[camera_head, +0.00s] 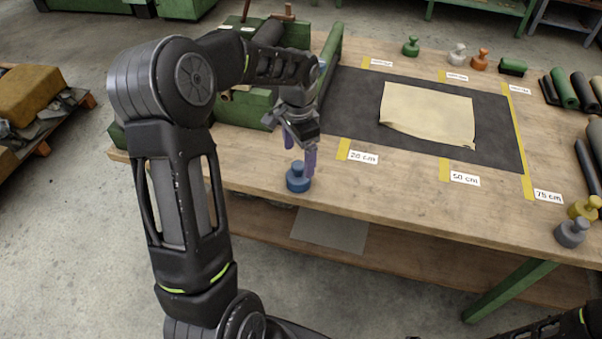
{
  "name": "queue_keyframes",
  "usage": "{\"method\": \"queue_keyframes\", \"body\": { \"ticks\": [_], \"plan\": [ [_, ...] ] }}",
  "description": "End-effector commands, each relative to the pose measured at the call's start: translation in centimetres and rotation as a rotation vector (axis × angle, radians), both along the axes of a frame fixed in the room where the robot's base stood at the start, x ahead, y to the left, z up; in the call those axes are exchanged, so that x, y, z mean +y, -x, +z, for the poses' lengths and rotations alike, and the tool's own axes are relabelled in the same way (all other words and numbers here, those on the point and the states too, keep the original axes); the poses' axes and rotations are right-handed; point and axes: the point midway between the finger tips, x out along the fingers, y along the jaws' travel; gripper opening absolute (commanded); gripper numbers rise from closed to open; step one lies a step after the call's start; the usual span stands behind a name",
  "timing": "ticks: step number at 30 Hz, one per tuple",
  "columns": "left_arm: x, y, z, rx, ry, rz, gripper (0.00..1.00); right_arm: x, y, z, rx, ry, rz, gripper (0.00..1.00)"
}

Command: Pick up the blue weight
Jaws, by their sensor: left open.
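A dark mat (350,100) with a curled tan sheet (428,112) lies on the table (400,190). Green, white and orange weights stand along the back. Yellow (584,208) and grey (572,232) weights stand at the right. Dark and green rolls lie at the far right. A green machine (243,108) is at left.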

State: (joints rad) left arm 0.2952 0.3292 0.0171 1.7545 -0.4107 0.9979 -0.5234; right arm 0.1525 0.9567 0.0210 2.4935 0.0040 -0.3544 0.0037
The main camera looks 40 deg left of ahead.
Motion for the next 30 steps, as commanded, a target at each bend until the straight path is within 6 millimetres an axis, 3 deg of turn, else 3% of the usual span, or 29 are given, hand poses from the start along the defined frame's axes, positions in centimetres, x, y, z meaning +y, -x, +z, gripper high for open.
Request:
{"method": "queue_keyframes", "body": {
  "ticks": [5,12,23,30],
  "plan": [
    [0.0,0.0,-0.5,0.002,0.001,0.0,0.86,0.0,0.0,0.1,0.0,0.0,0.0,0.4],
    [-0.1,0.0,-2.6,0.002,0.001,-0.001,0.86,0.0,0.0,0.4,0.001,0.001,-0.001,0.4],
    [0.0,0.1,-3.1,0.001,0.0,0.0,0.86,0.0,0.1,0.6,0.002,0.002,-0.001,0.4],
    [0.0,0.3,-6.3,0.003,0.002,0.0,0.86,-0.1,0.2,1.8,0.007,0.005,-0.002,0.4]
  ]
}}
